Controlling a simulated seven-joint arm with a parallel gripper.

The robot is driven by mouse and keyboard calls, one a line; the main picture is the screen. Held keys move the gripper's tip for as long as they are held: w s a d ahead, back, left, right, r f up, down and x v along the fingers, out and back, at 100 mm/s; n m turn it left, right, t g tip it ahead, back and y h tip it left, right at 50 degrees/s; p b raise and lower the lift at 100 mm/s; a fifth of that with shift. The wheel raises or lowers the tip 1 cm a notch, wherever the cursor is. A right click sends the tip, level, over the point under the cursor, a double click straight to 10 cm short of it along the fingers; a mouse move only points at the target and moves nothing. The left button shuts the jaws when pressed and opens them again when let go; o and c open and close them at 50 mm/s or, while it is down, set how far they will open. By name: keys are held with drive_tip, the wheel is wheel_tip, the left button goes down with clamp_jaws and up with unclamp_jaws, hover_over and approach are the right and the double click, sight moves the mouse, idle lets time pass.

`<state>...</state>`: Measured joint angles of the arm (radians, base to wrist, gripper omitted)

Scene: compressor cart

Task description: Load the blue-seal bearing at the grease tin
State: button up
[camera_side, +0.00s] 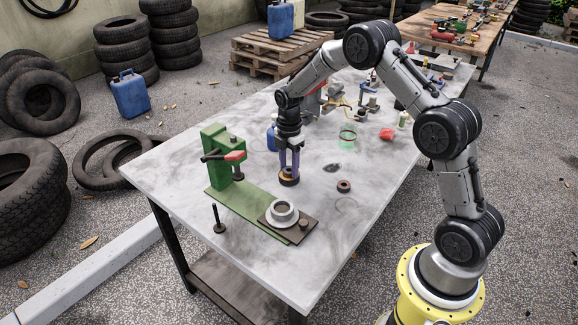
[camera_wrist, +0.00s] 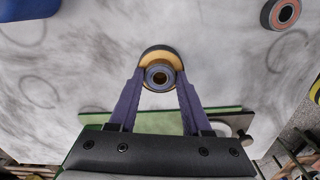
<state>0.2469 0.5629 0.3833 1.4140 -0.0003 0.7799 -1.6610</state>
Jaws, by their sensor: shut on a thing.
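My gripper (camera_wrist: 160,76) points down with its purple fingers closed on a small bearing (camera_wrist: 159,77). The bearing shows a blue-grey face around a dark hole in the wrist view. Under it is a round, shallow, dark-rimmed tin with amber grease inside, the grease tin (camera_wrist: 161,52). In the side view the grease tin (camera_side: 289,182) stands on the table right below my gripper (camera_side: 289,170). The fingers mostly hide the bearing there. I cannot tell whether the bearing touches the grease. A second bearing with a reddish seal (camera_side: 343,186) lies apart to the right.
A dark upright pin (camera_side: 218,218) stands nearby.

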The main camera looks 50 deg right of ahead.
sight(289, 170)
drive_tip(key=shift+f, duration=0.1)
drive_tip(key=shift+r, duration=3.6)
drive_tip(key=s+a+m, duration=0.4)
drive_tip(key=a+m, duration=0.8)
drive_tip(key=m, duration=0.4)
drive_tip(key=shift+f, duration=0.35)
